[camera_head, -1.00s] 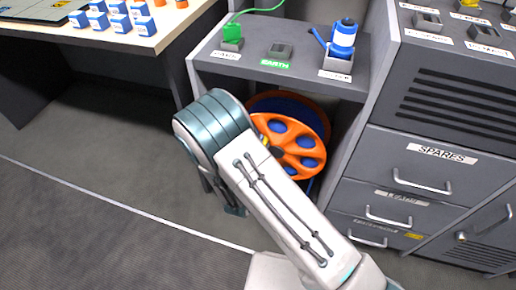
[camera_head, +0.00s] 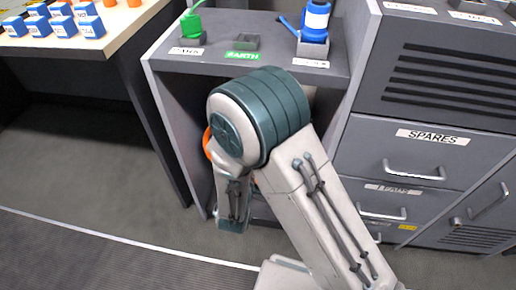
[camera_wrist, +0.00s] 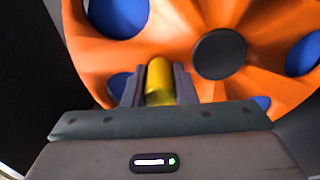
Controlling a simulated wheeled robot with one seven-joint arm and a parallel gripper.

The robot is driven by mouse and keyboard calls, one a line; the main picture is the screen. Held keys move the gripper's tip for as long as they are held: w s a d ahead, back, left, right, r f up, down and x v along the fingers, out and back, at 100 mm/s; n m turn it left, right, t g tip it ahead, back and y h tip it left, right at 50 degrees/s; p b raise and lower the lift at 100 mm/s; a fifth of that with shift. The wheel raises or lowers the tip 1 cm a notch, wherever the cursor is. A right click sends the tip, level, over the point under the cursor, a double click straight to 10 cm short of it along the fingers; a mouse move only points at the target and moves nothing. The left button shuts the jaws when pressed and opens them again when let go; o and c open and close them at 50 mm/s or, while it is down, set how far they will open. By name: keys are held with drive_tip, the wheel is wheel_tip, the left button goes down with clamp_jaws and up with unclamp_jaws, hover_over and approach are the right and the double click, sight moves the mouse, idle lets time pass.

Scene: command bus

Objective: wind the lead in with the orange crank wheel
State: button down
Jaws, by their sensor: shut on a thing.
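The orange crank wheel (camera_wrist: 195,35) fills the upper part of the wrist view, with a dark hub (camera_wrist: 219,54) and blue showing through its holes. Its yellow crank handle (camera_wrist: 159,80) stands between the fingers of my gripper (camera_wrist: 158,88), which is shut on it. My arm hides the rest of the wheel and my gripper there. The lead itself cannot be made out around the drum.
Above the wheel is a grey shelf with an EARTH label (camera_head: 243,56), a green plug (camera_head: 191,25) and a blue connector (camera_head: 316,18) in holders. The SPARES drawer (camera_head: 405,155) is close on the right. A table with several blue-and-white blocks (camera_head: 62,25) stands at the left, with open floor below.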

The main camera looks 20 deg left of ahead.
idle(0.4)
drive_tip(key=c, duration=1.5)
unclamp_jaws()
drive_tip(key=shift+o, duration=0.2)
drive_tip(key=s+d+p, duration=0.2)
drive_tip(key=s, duration=1.1)
drive_tip(key=shift+s+p, duration=0.3)
drive_tip(key=shift+s, duration=0.1)
drive_tip(key=shift+d, duration=0.15)
